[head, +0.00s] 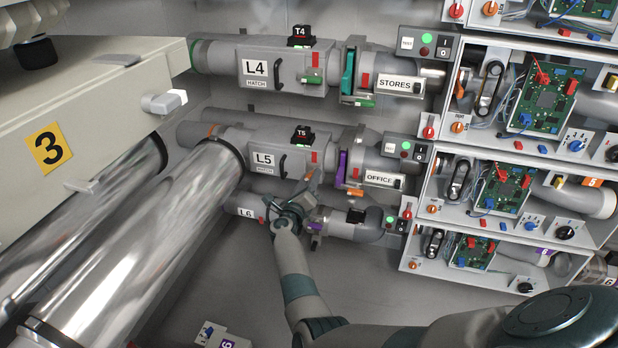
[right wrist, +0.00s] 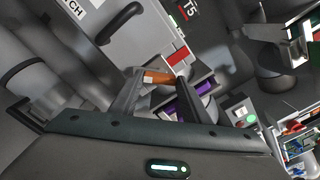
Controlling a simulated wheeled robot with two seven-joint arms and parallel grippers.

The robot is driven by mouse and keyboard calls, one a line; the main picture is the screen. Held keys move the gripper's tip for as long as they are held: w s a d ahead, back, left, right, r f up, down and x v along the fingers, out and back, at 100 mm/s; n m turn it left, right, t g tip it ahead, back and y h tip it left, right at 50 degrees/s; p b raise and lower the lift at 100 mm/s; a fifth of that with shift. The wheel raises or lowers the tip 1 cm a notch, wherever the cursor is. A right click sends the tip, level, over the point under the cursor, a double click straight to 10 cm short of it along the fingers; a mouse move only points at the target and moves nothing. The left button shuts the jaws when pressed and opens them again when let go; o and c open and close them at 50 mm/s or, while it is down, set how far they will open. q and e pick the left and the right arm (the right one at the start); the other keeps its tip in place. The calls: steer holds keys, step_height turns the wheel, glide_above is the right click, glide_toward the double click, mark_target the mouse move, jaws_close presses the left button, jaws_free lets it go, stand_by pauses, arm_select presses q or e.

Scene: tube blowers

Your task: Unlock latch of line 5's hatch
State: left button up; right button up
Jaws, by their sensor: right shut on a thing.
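Line 5's hatch is the grey box labelled L5 (head: 264,159), with a black handle (head: 283,165) and a red mark (head: 314,157) at its right. In the right wrist view its handle (right wrist: 120,22) and red mark (right wrist: 177,58) also show. My right gripper (head: 308,182) is at the lower right of this hatch, below the red mark. In the right wrist view an orange latch piece (right wrist: 157,77) lies between its fingers, and the gripper is shut on it. The gripper mostly hides the latch in the head view. My left gripper is not in view.
Line 4's hatch (head: 256,68), with a green latch (head: 312,77), is above. Line 6's pipe (head: 244,204) is just below. A purple collar (head: 342,168) with an orange lever (head: 355,192) is close to the right. Shelves with circuit boards (head: 546,95) stand at right.

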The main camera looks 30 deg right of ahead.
steer(key=n+p, duration=0.3)
steer(key=n, duration=0.4)
steer(key=shift+r+n, duration=0.1)
steer(key=shift+n, duration=0.3)
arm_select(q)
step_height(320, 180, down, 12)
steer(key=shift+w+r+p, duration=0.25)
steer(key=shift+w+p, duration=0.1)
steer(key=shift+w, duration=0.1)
arm_select(e)
steer(key=shift+n, duration=0.7)
steer(key=o, duration=1)
steer(key=shift+o, duration=0.2)
steer(key=shift+a, duration=0.1)
